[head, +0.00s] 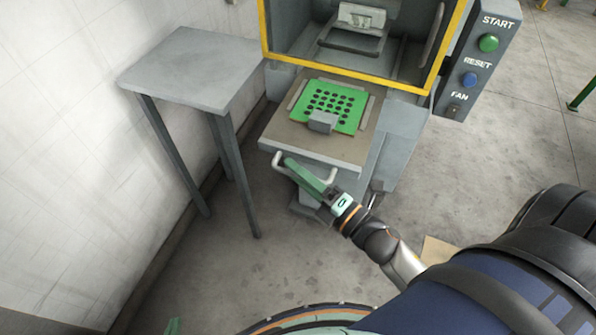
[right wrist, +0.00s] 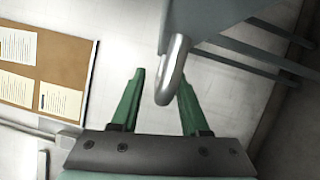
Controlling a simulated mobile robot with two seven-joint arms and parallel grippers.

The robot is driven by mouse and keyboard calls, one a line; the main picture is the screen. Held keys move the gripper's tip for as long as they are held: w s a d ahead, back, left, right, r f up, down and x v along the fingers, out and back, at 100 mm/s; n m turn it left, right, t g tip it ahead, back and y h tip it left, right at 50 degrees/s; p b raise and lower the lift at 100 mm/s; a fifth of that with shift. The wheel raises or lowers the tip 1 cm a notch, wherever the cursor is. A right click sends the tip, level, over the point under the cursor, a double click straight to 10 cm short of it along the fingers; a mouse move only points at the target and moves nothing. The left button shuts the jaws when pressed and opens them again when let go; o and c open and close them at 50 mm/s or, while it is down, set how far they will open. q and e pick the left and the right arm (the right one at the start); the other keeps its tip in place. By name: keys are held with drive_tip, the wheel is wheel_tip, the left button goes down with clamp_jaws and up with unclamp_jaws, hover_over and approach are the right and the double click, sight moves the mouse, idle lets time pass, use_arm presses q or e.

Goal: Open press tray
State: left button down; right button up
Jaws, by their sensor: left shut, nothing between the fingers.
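The press tray (head: 310,148) is a beige slab at the front of the press, with a green perforated plate (head: 312,103) and a small grey block (head: 322,121) on it. Its pale bar handle (head: 283,170) hangs at the front edge. My right gripper (head: 290,164) is at the left part of this handle. In the right wrist view the metal handle (right wrist: 174,72) lies between the two green fingers, which are apart; I see a gap on the left and cannot tell contact on the right.
The yellow-framed press opening (head: 350,76) stands behind the tray. A control box (head: 478,60) with START, RESET and FAN is at the right. A grey side table (head: 190,70) with a bare top stands left, near the white wall. The floor before the tray is clear.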

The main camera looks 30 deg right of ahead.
drive_tip(key=shift+s, duration=0.1)
drive_tip(key=shift+s+d+f, duration=0.1)
drive_tip(key=shift+s+d, duration=0.05)
drive_tip(key=shift+s, duration=0.15)
drive_tip(key=b+v, duration=0.2)
drive_tip(key=v, duration=0.9)
drive_tip(key=shift+s, duration=0.35)
drive_tip(key=shift+d, duration=0.15)
